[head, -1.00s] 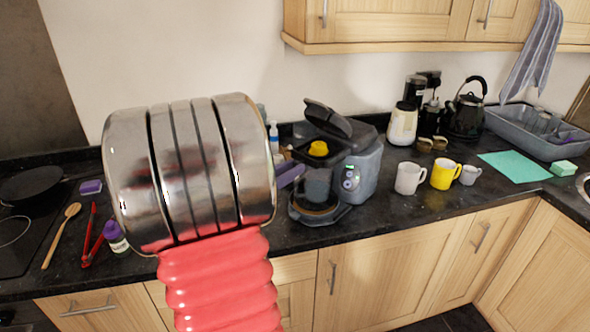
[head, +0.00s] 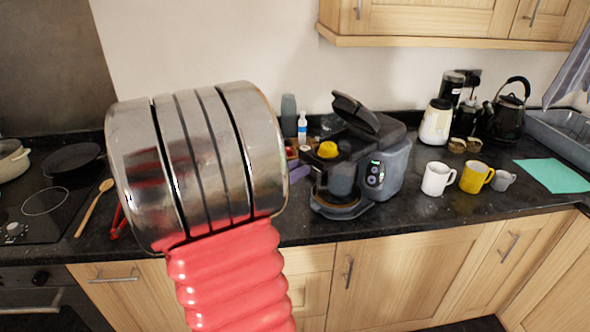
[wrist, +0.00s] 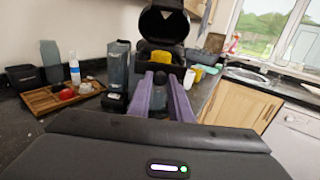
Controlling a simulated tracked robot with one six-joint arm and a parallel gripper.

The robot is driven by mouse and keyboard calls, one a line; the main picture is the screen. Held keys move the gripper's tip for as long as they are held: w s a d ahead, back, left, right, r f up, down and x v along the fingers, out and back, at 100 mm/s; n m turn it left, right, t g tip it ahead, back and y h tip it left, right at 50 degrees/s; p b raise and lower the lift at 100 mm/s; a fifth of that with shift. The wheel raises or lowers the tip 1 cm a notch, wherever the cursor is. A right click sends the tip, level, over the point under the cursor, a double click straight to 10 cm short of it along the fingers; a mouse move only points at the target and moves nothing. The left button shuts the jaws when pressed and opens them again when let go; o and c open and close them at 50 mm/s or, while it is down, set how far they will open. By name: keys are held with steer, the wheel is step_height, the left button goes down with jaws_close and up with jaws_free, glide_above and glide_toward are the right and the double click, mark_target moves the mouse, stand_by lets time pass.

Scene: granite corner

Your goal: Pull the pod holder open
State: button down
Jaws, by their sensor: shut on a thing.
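The coffee machine (head: 392,170) stands on the dark worktop, its black lid (head: 368,115) tilted up. A yellow pod (head: 328,150) sits in the dark pod holder (head: 325,160), which sticks out to the left of the raised lid. My gripper has two purple fingers (wrist: 160,84), seen in the wrist view reaching to the front of the holder just below the yellow pod (wrist: 160,62). They are shut on the pod holder. In the head view my silver wrist and red sleeve hide most of the gripper; only a bit of purple shows beside the machine.
A wooden tray (wrist: 62,95) of small items and a soap bottle (wrist: 74,73) stand left of the machine in the wrist view. A white mug (head: 437,179), yellow mug (head: 474,178) and grey mug (head: 502,181) stand right of it. The hob is at the left.

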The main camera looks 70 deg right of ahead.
steer(key=c, duration=1.6)
jaws_free()
steer(key=shift+v, duration=6.9)
steer(key=shift+w+d+f, duration=0.1)
steer(key=shift+f, duration=0.05)
